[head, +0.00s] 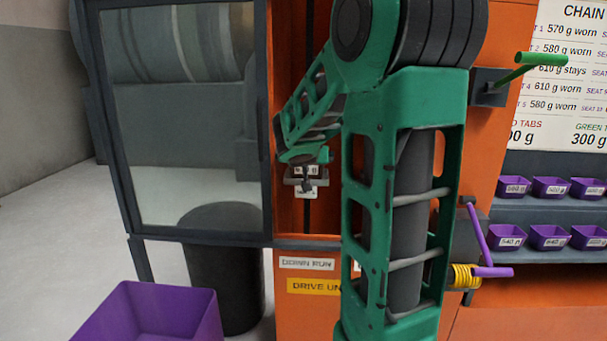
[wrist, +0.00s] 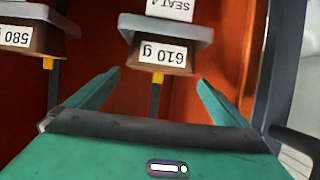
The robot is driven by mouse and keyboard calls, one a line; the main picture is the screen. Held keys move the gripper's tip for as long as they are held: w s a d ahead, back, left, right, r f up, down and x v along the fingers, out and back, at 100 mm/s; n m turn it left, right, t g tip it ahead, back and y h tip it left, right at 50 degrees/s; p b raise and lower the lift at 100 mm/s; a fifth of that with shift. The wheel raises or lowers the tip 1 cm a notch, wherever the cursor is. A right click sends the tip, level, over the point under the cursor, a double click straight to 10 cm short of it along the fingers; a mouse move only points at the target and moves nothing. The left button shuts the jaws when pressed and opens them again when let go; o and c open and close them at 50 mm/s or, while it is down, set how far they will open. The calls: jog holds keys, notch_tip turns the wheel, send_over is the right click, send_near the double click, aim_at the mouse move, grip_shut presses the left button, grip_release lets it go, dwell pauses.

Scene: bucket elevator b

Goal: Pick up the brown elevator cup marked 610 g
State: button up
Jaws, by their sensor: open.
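The brown elevator cup marked 610 g (wrist: 161,55) is at the upper middle of the wrist view, its label upside down in the picture. A grey piece with a "SEAT 4" label (wrist: 170,9) adjoins it, and a yellow tab (wrist: 157,77) shows at its lower edge. My gripper (wrist: 158,80) is open and empty, its two green fingers pointing toward the cup, one to each side in the picture. I cannot tell whether they touch it. In the head view my gripper (head: 306,160) is inside the orange housing, where small white labels show; the cup is mostly hidden there.
A brown cup marked 580 g (wrist: 25,38) is at the left of the wrist view. A dark-framed glass door (head: 185,120) stands left of the housing (head: 292,215). A purple bin (head: 150,315) stands lower left. Purple cups (head: 550,187) fill the right shelves.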

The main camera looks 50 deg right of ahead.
jog(key=shift+x, duration=5.5)
jog(key=c, duration=1.3)
